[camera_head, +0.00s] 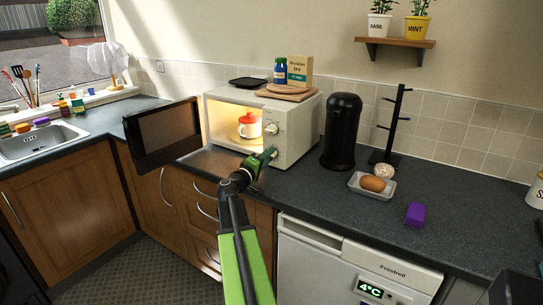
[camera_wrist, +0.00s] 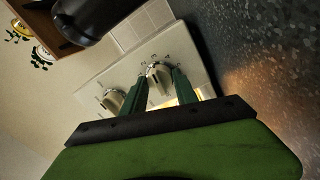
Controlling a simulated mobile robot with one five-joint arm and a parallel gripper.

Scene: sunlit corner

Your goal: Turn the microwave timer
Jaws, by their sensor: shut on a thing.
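The white microwave (camera_head: 291,149) stands on the counter with its dark door (camera_head: 163,135) swung wide open to the left. Its cavity is lit, and a white mug with a red top (camera_head: 249,126) is inside. Two round knobs sit on its right front panel: an upper knob (camera_head: 272,128) and a lower knob, mostly hidden by my gripper (camera_head: 268,156) in the head view. In the wrist view my gripper (camera_wrist: 161,77) has its fingers on either side of the lower knob (camera_wrist: 158,71), shut on it. The upper knob (camera_wrist: 112,101) is beside the left finger. Which one is the timer is not readable.
A black coffee machine (camera_head: 342,131), a mug stand (camera_head: 394,125) and a white tray (camera_head: 357,188) with food stand to the right. A purple block (camera_head: 415,214) lies near the counter's front edge. A wooden board (camera_head: 288,94), jar and box rest on the microwave.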

